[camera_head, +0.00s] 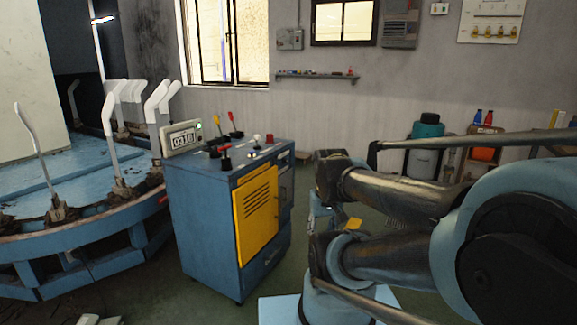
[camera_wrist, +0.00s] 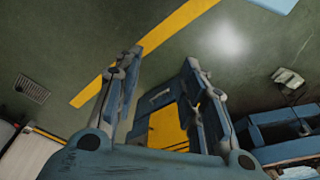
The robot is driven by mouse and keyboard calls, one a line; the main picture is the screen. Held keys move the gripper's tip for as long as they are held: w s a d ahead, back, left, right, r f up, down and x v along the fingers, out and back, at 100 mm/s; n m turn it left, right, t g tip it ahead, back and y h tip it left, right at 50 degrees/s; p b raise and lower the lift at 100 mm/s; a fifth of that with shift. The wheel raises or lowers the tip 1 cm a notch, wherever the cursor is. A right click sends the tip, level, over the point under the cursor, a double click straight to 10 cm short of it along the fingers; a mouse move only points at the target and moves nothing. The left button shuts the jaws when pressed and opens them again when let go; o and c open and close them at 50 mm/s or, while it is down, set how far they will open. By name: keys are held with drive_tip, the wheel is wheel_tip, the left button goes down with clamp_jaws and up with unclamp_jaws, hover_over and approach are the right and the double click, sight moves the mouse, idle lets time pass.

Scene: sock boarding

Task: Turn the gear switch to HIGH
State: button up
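The blue control cabinet (camera_head: 205,225) with a yellow door (camera_head: 257,215) stands left of centre in the head view. Its top carries a yellow-tipped lever (camera_head: 217,121), a red-tipped lever (camera_head: 231,117), a red-topped black control (camera_head: 225,157) and a red knob (camera_head: 269,138). I cannot tell which of these is the gear switch or read any HIGH mark. A counter display (camera_head: 183,139) sits at the top's left edge. My gripper (camera_wrist: 162,56) is open and empty in the wrist view, with the cabinet's yellow door (camera_wrist: 167,127) beyond its fingers. The head view does not clearly show my gripper.
A round blue machine table (camera_head: 90,225) with upright white sock forms (camera_head: 113,142) stands left of the cabinet. A wall shelf (camera_head: 318,76) is behind. A teal-topped container (camera_head: 426,130) stands at the back right. Green floor with a yellow stripe (camera_wrist: 150,45) shows in the wrist view.

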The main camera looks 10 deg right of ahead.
drive_tip(key=shift+o, duration=0.3)
drive_tip(key=shift+s+a+r, duration=0.1)
drive_tip(key=shift+s+r, duration=0.25)
drive_tip(key=w+a+r+y, duration=0.2)
drive_tip(key=w+a+r, duration=0.15)
drive_tip(key=w, duration=0.45)
drive_tip(key=w+a+r+y, duration=0.2)
drive_tip(key=w+r, duration=0.3)
drive_tip(key=w, duration=0.3)
drive_tip(key=w+d+r+n+t+y, duration=0.15)
drive_tip(key=w+y, duration=0.25)
drive_tip(key=w, duration=1.8)
drive_tip(key=w+d+f+t+y, duration=0.2)
drive_tip(key=w+d, duration=0.2)
drive_tip(key=w, duration=0.4)
drive_tip(key=w+d+f+t+y, duration=0.2)
drive_tip(key=w+d+f, duration=0.1)
drive_tip(key=w, duration=0.5)
drive_tip(key=t+y, duration=0.3)
approach(288, 162)
drive_tip(key=x, duration=0.9)
drive_tip(key=shift+s+a+r, duration=0.1)
drive_tip(key=shift+s+r, duration=0.1)
drive_tip(key=shift+s, duration=0.05)
drive_tip(key=shift+c, duration=0.3)
